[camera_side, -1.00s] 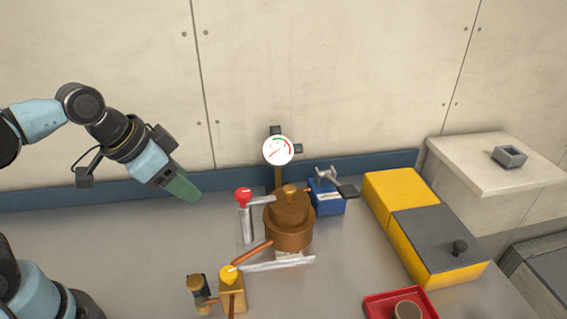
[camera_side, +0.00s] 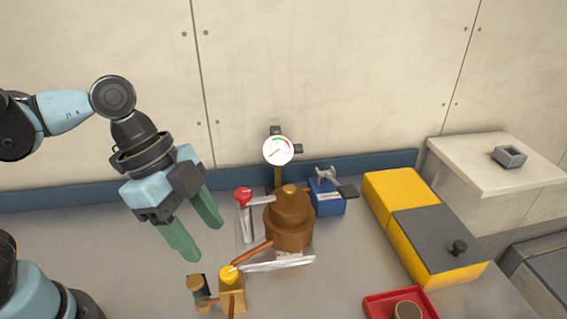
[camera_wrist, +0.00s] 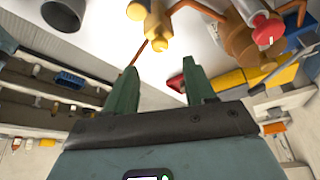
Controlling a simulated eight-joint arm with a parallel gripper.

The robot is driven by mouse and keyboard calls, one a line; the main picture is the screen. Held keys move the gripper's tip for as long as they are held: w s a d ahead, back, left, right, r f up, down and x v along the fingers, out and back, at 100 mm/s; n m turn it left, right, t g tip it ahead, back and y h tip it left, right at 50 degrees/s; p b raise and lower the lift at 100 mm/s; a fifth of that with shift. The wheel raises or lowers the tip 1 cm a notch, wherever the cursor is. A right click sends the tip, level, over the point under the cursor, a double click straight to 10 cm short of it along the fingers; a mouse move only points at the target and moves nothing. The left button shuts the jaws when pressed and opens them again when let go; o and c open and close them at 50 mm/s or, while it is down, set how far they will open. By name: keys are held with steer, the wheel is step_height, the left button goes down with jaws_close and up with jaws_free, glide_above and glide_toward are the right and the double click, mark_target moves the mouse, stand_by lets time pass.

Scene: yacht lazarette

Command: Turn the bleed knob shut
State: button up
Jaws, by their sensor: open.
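A red knob (camera_side: 243,196) tops a silver post left of a stepped brown body (camera_side: 289,222). It also shows in the wrist view (camera_wrist: 267,30) at upper right. A yellow knob (camera_side: 229,274) sits on a brass block in front, joined to the body by a copper pipe. The views do not settle which knob is the bleed knob. My gripper (camera_side: 203,238), with green fingers, is open and empty. It points down, left of the red knob and behind the yellow one, touching neither. In the wrist view its fingers (camera_wrist: 159,80) are spread apart.
A round white gauge (camera_side: 278,150) stands behind the body. A blue box with a silver clamp-like handle (camera_side: 327,197) is right of it. A yellow box with a grey lid (camera_side: 437,240) and a red tray (camera_side: 378,304) lie further right.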

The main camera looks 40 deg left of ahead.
mark_target(227, 272)
steer(key=shift+x, duration=3.6)
steer(key=shift+c, duration=0.4)
jaws_close()
